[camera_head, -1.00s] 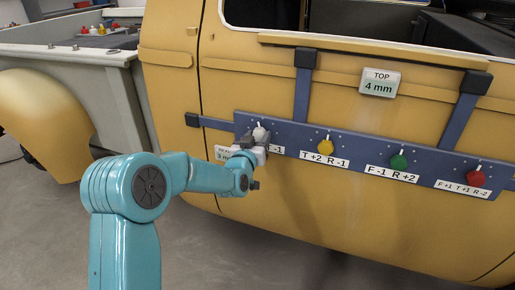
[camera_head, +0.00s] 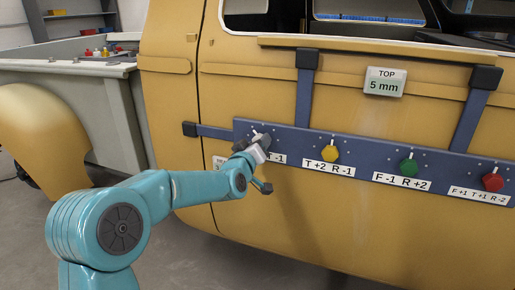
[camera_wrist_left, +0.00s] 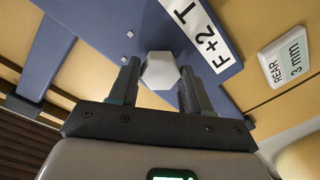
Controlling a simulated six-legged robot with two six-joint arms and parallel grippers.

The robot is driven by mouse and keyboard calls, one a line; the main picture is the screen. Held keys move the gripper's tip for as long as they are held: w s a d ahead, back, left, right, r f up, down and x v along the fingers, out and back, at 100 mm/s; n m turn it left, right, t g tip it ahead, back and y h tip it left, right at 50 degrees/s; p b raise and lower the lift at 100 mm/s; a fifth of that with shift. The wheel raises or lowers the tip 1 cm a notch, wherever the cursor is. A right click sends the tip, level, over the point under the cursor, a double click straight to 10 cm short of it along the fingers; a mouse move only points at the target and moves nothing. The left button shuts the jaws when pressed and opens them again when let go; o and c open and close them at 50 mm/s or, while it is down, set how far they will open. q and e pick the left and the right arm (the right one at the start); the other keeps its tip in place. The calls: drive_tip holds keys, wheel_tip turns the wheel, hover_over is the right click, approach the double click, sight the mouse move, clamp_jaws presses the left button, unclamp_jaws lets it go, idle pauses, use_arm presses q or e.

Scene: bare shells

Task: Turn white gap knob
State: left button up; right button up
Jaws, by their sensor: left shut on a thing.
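The white knob (camera_wrist_left: 160,72) is a hexagonal knob on the blue panel (camera_head: 291,138). It fills the gap between my left gripper's two fingers (camera_wrist_left: 159,82) in the wrist view, and the gripper is shut on it. In the head view my left gripper (camera_head: 258,146) is at the panel's left end, tilted, and hides most of the knob. The label (camera_wrist_left: 205,40) beside the knob reads F+2 T in the wrist view; its rest is cut off. The TOP display (camera_head: 385,82) reads 5 mm. The REAR display (camera_wrist_left: 289,58) reads 3 mm. My right gripper is not in view.
Yellow (camera_head: 330,151), green (camera_head: 409,167) and red (camera_head: 493,182) knobs sit along the panel to the right. The panel hangs from blue straps on the yellow vehicle shell (camera_head: 330,235). Open grey floor lies at the lower left.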

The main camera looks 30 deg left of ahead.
use_arm(q)
drive_tip(key=o, duration=1)
drive_tip(key=shift+o, duration=0.2)
drive_tip(key=b+v, duration=0.1)
drive_tip(key=v, duration=1.5)
drive_tip(key=shift+s, duration=0.15)
